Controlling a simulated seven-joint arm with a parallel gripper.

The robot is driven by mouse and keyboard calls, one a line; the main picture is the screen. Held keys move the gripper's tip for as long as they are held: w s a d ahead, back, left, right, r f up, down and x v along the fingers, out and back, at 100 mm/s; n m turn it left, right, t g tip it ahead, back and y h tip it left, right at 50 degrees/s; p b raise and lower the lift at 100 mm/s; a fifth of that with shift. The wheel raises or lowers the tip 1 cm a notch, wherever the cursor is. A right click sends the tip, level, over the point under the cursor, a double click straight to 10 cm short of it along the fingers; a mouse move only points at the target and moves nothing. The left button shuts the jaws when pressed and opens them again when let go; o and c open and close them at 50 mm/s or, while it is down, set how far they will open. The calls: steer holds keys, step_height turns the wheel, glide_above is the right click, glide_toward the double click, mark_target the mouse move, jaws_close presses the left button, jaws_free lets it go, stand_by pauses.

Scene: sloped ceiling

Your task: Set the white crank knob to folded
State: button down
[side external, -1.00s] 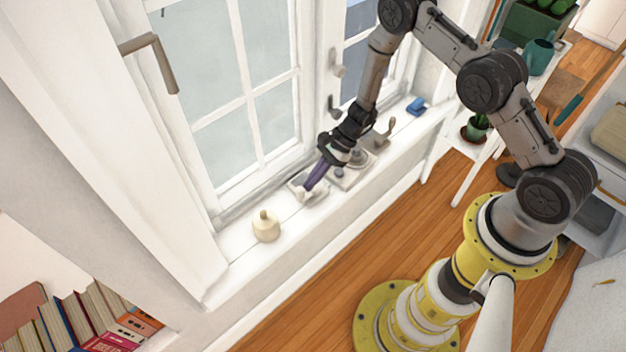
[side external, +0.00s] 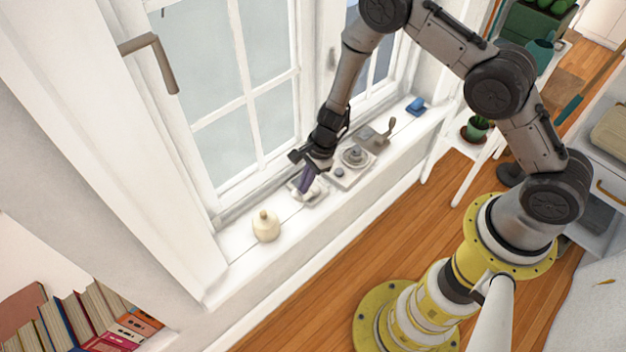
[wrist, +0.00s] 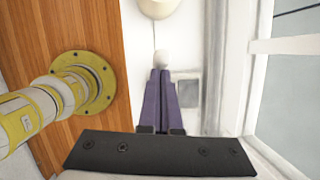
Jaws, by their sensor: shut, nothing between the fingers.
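The white crank knob (side external: 314,190) sits on a grey plate (side external: 323,200) on the white windowsill. My gripper (side external: 304,190) points down at it with shut purple fingers and partly hides it. In the wrist view the shut fingertips (wrist: 160,72) are right at the rounded white end of the knob (wrist: 161,58), with nothing between them. I cannot tell whether they touch it. The grey plate also shows right of the fingers in the wrist view (wrist: 188,94). The crank's exact angle is hidden.
A cream bell-shaped pot (side external: 266,227) stands to the left on the sill. The window (side external: 245,100) rises close behind.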

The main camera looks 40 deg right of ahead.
steer(key=shift+a+h, duration=0.35)
steer(key=shift+h, duration=0.15)
steer(key=shift+a, duration=1)
steer(key=shift+a+f, duration=0.35)
steer(key=shift+a, duration=0.3)
steer(key=shift+a+f, duration=0.3)
steer(key=shift+a, duration=0.35)
steer(key=shift+r, duration=0.15)
steer(key=shift+r, duration=0.7)
